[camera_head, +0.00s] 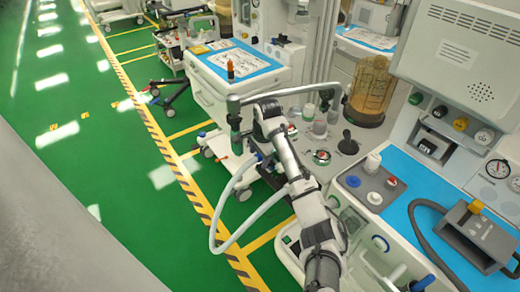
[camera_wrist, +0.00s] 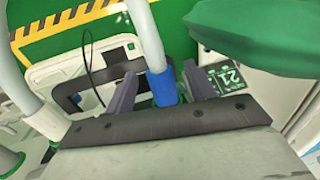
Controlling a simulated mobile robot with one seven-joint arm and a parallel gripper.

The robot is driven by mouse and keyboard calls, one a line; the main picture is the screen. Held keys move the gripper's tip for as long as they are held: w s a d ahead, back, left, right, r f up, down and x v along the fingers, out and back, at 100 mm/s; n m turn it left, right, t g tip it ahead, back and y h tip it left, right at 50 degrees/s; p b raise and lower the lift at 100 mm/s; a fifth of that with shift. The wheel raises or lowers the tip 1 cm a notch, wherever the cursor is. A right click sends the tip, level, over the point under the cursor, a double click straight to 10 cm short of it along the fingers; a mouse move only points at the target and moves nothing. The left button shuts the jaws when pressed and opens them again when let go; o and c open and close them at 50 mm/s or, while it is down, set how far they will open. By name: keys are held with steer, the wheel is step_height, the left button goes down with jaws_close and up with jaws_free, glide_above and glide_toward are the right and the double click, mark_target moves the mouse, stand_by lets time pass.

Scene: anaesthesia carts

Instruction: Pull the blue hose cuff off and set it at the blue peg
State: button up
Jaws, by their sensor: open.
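The blue hose cuff (camera_wrist: 163,86) is on the end of a pale grey hose (camera_wrist: 146,32) in the wrist view. My gripper (camera_wrist: 159,70) is open, with one dark finger on each side of the cuff. A gap shows on both sides, wider on the right. In the head view the pale hose (camera_head: 218,222) loops beside my arm, and a small blue spot by its upper end may be the cuff. My fingers cannot be made out there. A round blue piece (camera_head: 353,181) sits on the cart top at right; I cannot tell whether it is the blue peg.
A dark green bag-like shape (camera_wrist: 265,35) hangs close on the right in the wrist view. A grey tube (camera_head: 285,92) crosses above my arm. The cart top holds a blue mat (camera_head: 415,190) and a grey device (camera_head: 480,238). Green floor lies open at left.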

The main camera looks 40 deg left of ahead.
steer(key=shift+c, duration=0.3)
jaws_close()
steer(key=shift+s+a+p, duration=0.25)
steer(key=shift+s+p, duration=0.3)
steer(key=shift+s, duration=0.2)
steer(key=shift+s+a+p, duration=0.3)
steer(key=shift+s+p, duration=0.3)
steer(key=shift+s, duration=0.1)
steer(key=shift+s+a+p, duration=0.25)
steer(key=shift+s+p, duration=0.3)
steer(key=shift+s, duration=0.2)
